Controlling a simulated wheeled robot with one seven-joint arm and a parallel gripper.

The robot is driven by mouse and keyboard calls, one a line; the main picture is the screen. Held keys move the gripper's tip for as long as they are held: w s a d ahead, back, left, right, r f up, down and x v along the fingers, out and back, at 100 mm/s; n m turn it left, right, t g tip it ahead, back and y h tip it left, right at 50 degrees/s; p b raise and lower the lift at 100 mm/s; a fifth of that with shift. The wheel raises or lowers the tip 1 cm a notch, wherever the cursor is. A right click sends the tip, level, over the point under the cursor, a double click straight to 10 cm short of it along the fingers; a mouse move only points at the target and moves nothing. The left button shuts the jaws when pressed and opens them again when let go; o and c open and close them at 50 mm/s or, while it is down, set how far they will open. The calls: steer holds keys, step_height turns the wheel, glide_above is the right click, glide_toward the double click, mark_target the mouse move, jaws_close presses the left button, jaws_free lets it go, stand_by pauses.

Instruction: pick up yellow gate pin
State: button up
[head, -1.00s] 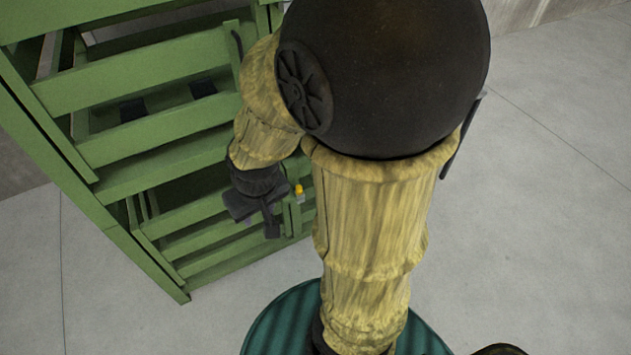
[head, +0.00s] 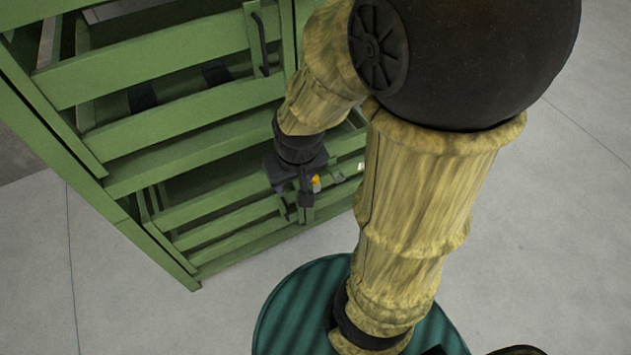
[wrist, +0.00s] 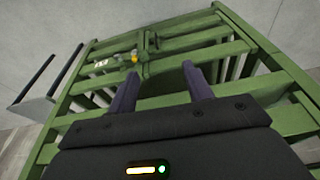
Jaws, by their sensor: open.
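The yellow gate pin (head: 316,183) shows as a small yellow spot on the green gate, just right of my gripper (head: 300,190) in the head view. In the wrist view the pin (wrist: 135,57) is near the gate's latch, up and left of centre, beyond the fingertips. My gripper (wrist: 158,78) is open there, with its two dark fingers apart and nothing between them. The pin's lower part is too small to make out. In the head view my gripper's dark body is in front of the gate close to the pin, and the gap between them is hard to judge.
The green slatted gate (head: 190,125) has dark vertical handles (head: 261,42). A small white tag (wrist: 101,63) is left of the pin. A grey panel with a dark rail (wrist: 36,108) stands at the left of the wrist view.

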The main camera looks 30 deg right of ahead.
steer(key=w+a+f+m+t+b, duration=0.1)
steer(key=w+f+m+b, duration=0.35)
steer(key=f+b, duration=0.8)
steer(key=m+t+h+b, duration=0.4)
steer(key=t+h+b, duration=0.65)
steer(key=b, duration=1.55)
glide_toward(314, 181)
steer(key=s+a+g+h, duration=0.1)
steer(key=s+a+h, duration=0.1)
steer(key=s+a, duration=0.25)
steer(key=shift+w+a, duration=0.25)
steer(key=shift+w, duration=0.2)
steer(key=b+x, duration=0.1)
steer(key=x, duration=0.4)
steer(key=b+x, duration=0.2)
steer(key=x, duration=0.4)
steer(key=shift+w+d+f, duration=0.2)
steer(key=shift+f, duration=0.05)
steer(key=shift+w+d+r, duration=0.1)
steer(key=shift+w+d, duration=0.15)
